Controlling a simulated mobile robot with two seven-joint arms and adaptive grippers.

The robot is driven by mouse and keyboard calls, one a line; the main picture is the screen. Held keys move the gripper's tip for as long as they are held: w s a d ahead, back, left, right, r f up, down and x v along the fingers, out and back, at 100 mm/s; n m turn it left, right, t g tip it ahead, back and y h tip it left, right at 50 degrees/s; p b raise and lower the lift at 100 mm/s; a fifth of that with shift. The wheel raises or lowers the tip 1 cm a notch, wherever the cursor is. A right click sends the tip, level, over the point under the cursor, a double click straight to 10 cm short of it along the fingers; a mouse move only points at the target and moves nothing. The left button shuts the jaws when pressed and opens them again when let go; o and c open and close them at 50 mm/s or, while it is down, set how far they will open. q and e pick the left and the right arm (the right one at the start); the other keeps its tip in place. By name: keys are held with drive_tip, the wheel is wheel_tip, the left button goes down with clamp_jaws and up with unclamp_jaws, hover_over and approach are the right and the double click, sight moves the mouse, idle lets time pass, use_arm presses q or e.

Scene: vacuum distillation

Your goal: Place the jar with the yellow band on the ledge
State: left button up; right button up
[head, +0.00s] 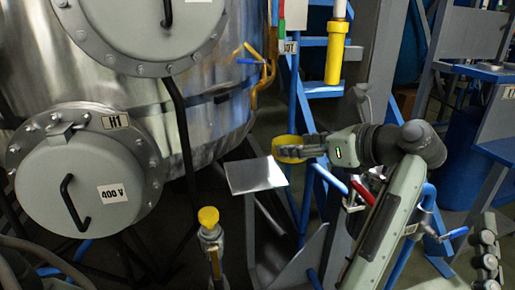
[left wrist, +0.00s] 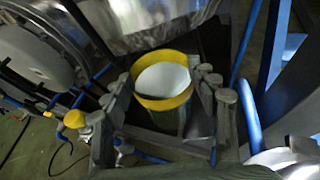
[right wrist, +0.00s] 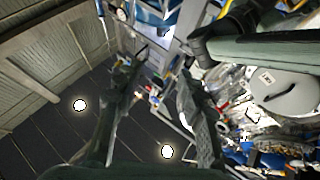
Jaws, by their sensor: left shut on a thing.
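The jar with the yellow band (head: 283,153) is held by my left gripper (head: 298,148) in the head view. In the left wrist view the jar (left wrist: 162,84) sits upright-looking between the two fingers, its pale round top ringed by the band. The ledge (head: 256,176) is a flat, shiny grey plate on a post, just left of and below the jar in the head view. The jar's lower body is hard to make out there, and I cannot tell whether it touches the ledge. My right gripper (right wrist: 160,98) is open and empty in its wrist view.
A large steel tank (head: 200,95) with round bolted covers stands at the left. A yellow-capped fitting (head: 209,218) rises left of the ledge. A yellow cylinder (head: 335,60) hangs above and right of the jar. Blue frames and pipes crowd the right.

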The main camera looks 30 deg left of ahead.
use_arm(q)
drive_tip(key=r+x, duration=0.1)
drive_tip(key=x, duration=1.3)
drive_tip(key=shift+a+r+b, duration=0.25)
drive_tip(key=shift+r+b, duration=0.05)
drive_tip(key=shift+r, duration=0.1)
use_arm(e)
drive_tip(key=shift+s+d+r+t, duration=0.25)
drive_tip(key=shift+s+r+t, duration=0.1)
drive_tip(key=shift+r+t, duration=0.25)
use_arm(q)
drive_tip(key=shift+w, duration=0.1)
drive_tip(key=shift+f, duration=0.2)
drive_tip(key=o, duration=1.8)
use_arm(e)
drive_tip(key=shift+s+d+r+t, duration=0.1)
drive_tip(key=shift+s+r+t, duration=0.1)
drive_tip(key=shift+t, duration=0.1)
